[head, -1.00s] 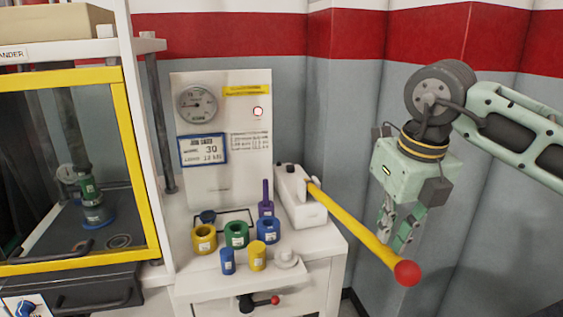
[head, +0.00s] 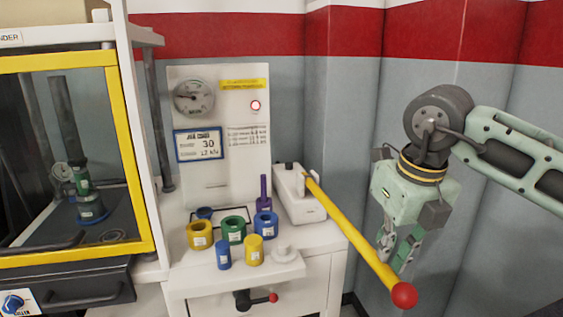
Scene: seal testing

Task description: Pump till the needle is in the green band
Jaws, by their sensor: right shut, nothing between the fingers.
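The pump's yellow lever (head: 350,235) slopes down to the right from the white pump block (head: 300,195) and ends in a red ball knob (head: 404,295). The round gauge (head: 193,97) is on the white panel; its needle and any green band are too small to read. My right gripper (head: 392,258) points down just above and beside the lever, a little behind the red knob. It is shut and empty; whether it touches the lever I cannot tell. My left gripper is not in view.
Several coloured rings and cylinders, such as the green ring (head: 233,230), stand on the white bench. A yellow-framed guard (head: 128,150) encloses the press at left. A red-tipped valve handle (head: 272,297) is below the bench top.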

